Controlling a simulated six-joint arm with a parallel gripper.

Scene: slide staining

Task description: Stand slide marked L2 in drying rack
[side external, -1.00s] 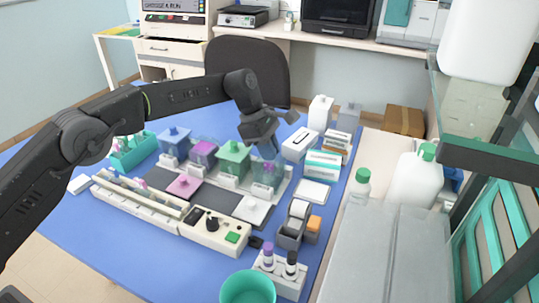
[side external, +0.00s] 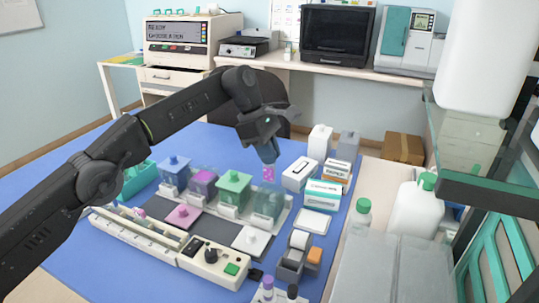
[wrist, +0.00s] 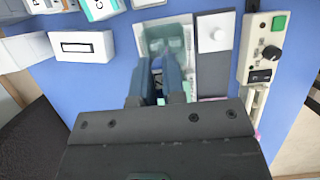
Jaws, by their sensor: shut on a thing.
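My gripper (side external: 267,155) is shut on a glass slide (side external: 268,174) with a pink-purple stained patch. The slide hangs upright below the fingertips, just above the open clear jar (side external: 267,204) at the right end of the jar row. Any marking on the slide is too small to read. In the wrist view my gripper (wrist: 160,75) is over the jar, with the slide hidden between the fingers. A long cream slotted rack (side external: 135,231), likely the drying rack, lies at the front left with a slide or so in it. A teal rack (side external: 137,178) is partly behind my arm.
A pink lid (side external: 183,216) and a white lid (side external: 250,240) lie in front. A control box (side external: 213,256) adjoins the cream rack. Boxes stand right.

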